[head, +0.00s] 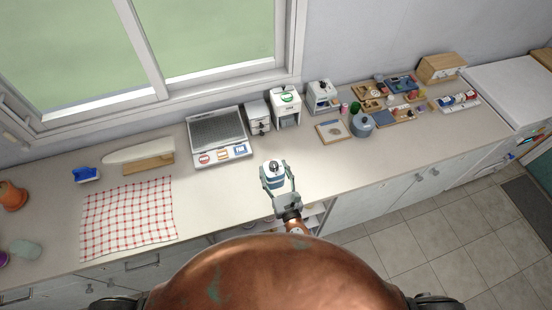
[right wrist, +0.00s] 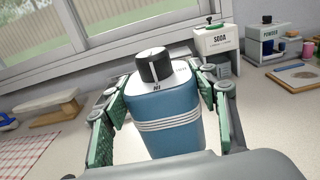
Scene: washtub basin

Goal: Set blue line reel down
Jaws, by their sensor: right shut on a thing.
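The blue line reel (head: 272,169) has a blue body with white bands, a white top and a black knob. It also shows large in the middle of the right wrist view (right wrist: 166,125). My right gripper (head: 277,178) is shut on it, with a green-padded finger on each side of the body. The reel is upright, slightly tilted in the wrist view, over the front part of the counter (head: 335,172). Its underside is hidden, so I cannot tell whether it touches the counter. My left gripper is in neither view.
A scale-like device (head: 218,135) stands behind on the left, with a white soda box (head: 286,108) near it. A red checked cloth (head: 128,214) lies at left. A blue-grey pot (head: 361,125) and a board (head: 332,132) stand at right. The counter around the reel is clear.

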